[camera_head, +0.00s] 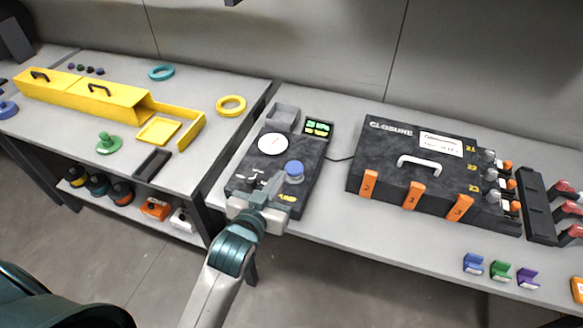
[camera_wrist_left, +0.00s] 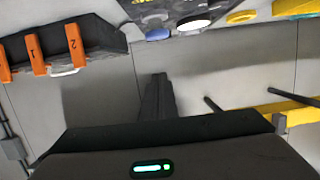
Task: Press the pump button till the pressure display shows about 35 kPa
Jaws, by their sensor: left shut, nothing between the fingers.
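The dark pump unit (camera_head: 246,166) stands on the bench in the middle of the head view. Its round blue button (camera_head: 294,169) is at the right of its top, and a white round dial (camera_head: 273,144) sits behind. The small pressure display (camera_head: 318,127) at its back right shows lit green digits, too small to read surely. My left gripper (camera_head: 257,181) is shut and empty over the front of the unit, left of the blue button and apart from it in the picture. In the left wrist view the shut fingers (camera_wrist_left: 158,82) point toward the blue button (camera_wrist_left: 158,34).
A dark closure case (camera_head: 385,154) with orange clips stands to the right, joined to the unit by a cable. Small coloured blocks (camera_head: 500,270) sit near the front right edge.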

